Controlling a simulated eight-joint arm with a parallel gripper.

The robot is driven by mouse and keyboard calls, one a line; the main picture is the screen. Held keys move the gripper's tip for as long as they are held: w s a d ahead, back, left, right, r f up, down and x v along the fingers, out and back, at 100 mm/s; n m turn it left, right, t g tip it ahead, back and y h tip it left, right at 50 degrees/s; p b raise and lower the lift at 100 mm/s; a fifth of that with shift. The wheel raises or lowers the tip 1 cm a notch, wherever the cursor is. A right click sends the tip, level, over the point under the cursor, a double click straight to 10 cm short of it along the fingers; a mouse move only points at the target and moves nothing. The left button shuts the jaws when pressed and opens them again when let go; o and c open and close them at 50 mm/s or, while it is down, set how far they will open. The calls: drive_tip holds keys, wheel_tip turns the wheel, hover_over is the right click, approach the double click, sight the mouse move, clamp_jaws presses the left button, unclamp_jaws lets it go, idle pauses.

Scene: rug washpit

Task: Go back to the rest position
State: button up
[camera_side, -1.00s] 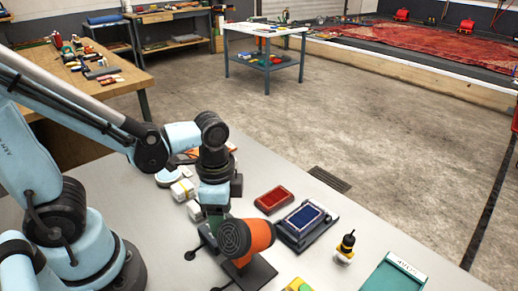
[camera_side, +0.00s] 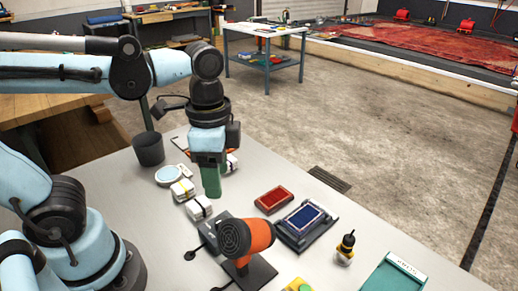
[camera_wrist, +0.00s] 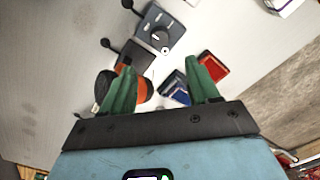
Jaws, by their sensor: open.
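My gripper (camera_side: 211,182) hangs pointing down above the grey table, left of the red pad. In the wrist view its two green fingers (camera_wrist: 162,92) stand apart with nothing held between them. Below it in the wrist view are the orange and black device (camera_wrist: 134,88) and a dark box with a knob (camera_wrist: 157,38). In the side view the orange and black device (camera_side: 247,238) stands on a dark base, in front of my gripper and apart from it.
A red pad (camera_side: 273,200) and a blue-topped block (camera_side: 305,219) lie to the right. White wrapped blocks (camera_side: 199,208), a round white-rimmed dish (camera_side: 168,176) and a dark cup (camera_side: 148,149) stand to the left. A yellow-black bottle (camera_side: 345,248) and green tray (camera_side: 394,274) are at front right.

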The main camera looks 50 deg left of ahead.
drive_tip(key=shift+r, duration=0.3)
drive_tip(key=w+a+f+n+t, duration=0.2)
drive_tip(key=w+a+n+t, duration=0.2)
drive_tip(key=n+t, duration=0.3)
drive_tip(key=shift+w+a+n, duration=0.4)
drive_tip(key=shift+a+n, duration=0.3)
drive_tip(key=shift+n, duration=0.2)
